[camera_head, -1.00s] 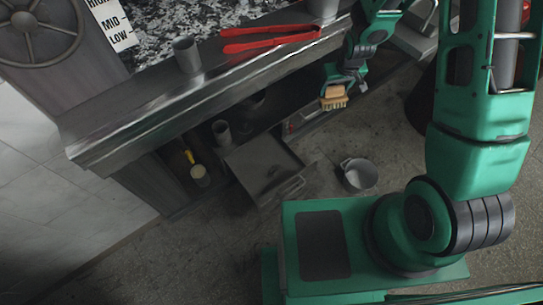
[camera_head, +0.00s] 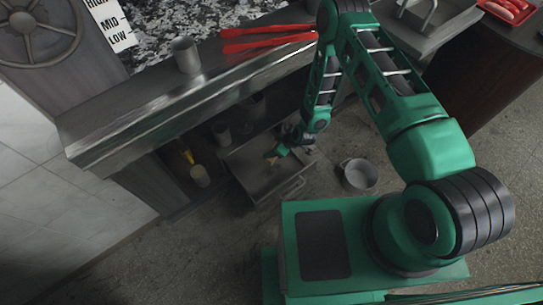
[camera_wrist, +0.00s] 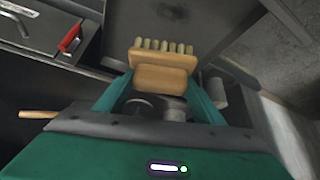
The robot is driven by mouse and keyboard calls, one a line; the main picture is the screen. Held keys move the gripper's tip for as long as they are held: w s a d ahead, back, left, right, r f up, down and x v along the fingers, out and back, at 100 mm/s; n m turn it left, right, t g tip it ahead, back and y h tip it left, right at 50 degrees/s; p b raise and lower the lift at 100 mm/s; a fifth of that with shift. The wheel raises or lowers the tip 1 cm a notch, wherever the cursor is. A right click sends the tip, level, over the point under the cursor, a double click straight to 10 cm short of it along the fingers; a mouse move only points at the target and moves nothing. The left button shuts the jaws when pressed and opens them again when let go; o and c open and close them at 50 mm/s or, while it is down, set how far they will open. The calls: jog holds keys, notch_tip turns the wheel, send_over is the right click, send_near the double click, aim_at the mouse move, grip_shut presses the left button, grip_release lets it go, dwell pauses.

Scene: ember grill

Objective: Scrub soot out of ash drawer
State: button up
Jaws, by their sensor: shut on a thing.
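The ash drawer (camera_head: 258,181) is a grey metal tray, pulled out below the grill counter, with a bar handle at its front. My gripper (camera_head: 279,153) reaches down over the drawer's back right part. In the wrist view my gripper (camera_wrist: 163,82) is shut on a wooden scrub brush (camera_wrist: 165,60), with its pale bristles pointing away from the gripper. The drawer floor (camera_wrist: 200,20) lies beyond the bristles. A faint dark smudge of soot (camera_wrist: 176,12) shows there. I cannot tell whether the bristles touch the floor. My arm hides part of the drawer in the head view.
A metal pot (camera_head: 360,174) stands on the floor right of the drawer. A can (camera_head: 201,177) and a grey cup (camera_head: 221,133) stand left of it under the counter. Red tongs (camera_head: 262,43) and a metal cup (camera_head: 186,54) are on the counter above.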

jog(key=shift+n, duration=0.3)
jog(key=f, duration=0.1)
jog(key=s+a+f, duration=0.1)
jog(key=s+f, duration=0.1)
jog(key=shift+s+a+f, duration=0.1)
jog(key=shift+a+f, duration=0.2)
jog(key=shift+a, duration=0.05)
jog(key=shift+f, duration=2.25)
jog(key=shift+a+r+y, duration=0.1)
jog(key=shift+y, duration=0.2)
